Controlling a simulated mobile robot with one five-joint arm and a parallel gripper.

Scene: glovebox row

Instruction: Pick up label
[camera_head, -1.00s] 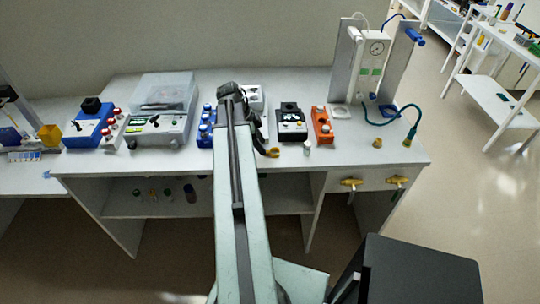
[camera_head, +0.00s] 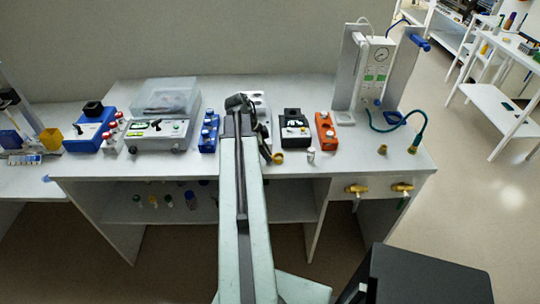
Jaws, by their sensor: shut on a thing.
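My gripper (camera_head: 268,150) is at the end of my arm, above the front part of the white bench top (camera_head: 350,160). It is dark and small in the view, and my arm covers part of it. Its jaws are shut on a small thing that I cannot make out. A yellow-brass round piece (camera_head: 277,158) shows right at the gripper's tip. I cannot tell whether it is held or lies on the bench. I cannot pick out a label with certainty.
A blue box (camera_head: 208,132) stands left of my gripper; a black box (camera_head: 294,129) and an orange box (camera_head: 325,131) stand right. A small white-capped vial (camera_head: 311,155) is near the front. A hose (camera_head: 410,126) curves at the right. The bench's front right is fairly clear.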

